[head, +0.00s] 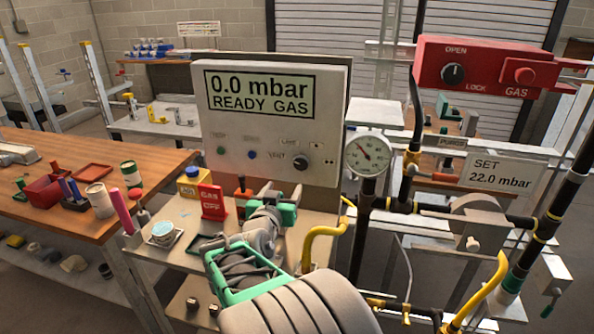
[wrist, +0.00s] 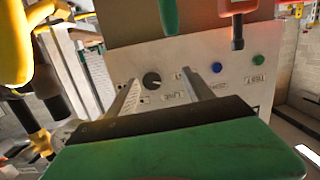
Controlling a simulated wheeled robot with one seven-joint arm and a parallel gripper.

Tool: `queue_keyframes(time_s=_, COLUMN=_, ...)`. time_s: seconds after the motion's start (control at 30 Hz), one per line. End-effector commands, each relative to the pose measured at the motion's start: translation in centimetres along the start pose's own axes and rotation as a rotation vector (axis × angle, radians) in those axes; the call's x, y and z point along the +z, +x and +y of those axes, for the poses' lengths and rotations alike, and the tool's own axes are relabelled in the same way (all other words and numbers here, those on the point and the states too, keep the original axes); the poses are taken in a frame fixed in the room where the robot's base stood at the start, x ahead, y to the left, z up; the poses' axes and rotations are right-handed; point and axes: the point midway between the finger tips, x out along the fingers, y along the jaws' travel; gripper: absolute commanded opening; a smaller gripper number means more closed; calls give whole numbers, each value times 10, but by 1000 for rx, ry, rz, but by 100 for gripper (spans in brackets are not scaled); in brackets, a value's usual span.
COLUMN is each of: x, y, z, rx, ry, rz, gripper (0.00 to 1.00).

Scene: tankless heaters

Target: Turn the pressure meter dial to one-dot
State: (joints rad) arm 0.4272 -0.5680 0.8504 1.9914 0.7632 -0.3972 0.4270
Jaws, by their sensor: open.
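The pressure meter (head: 272,122) is a pale grey box on the workbench, its screen (head: 261,94) reading "0.0 mbar READY GAS". In the wrist view, which looks upside down, the dial (wrist: 152,80) appears between and beyond the fingers. My gripper (head: 268,200) is open and empty in front of and below the meter, apart from the dial. Its two fingers (wrist: 160,78) point toward the panel.
A round gauge (head: 367,155) and a yellow pipe (head: 328,235) stand right of my gripper. A red gas control box (head: 490,70) is at upper right.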

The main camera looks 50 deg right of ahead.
Motion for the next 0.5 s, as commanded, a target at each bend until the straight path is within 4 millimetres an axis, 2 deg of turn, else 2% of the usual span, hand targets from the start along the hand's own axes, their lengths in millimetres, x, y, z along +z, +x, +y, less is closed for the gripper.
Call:
queue_keyframes(time_s=0.03, x=-7, y=6, z=13, rx=28, ry=-5, rz=61, gripper=61)
queue_keyframes(time_s=0.13, x=-19, y=13, z=24, rx=49, ry=-12, rz=130, gripper=61)
queue_keyframes(time_s=0.27, x=-24, y=30, z=26, rx=51, ry=-13, rz=136, gripper=61)
queue_keyframes(time_s=0.5, x=-30, y=74, z=27, rx=48, ry=-13, rz=134, gripper=61)
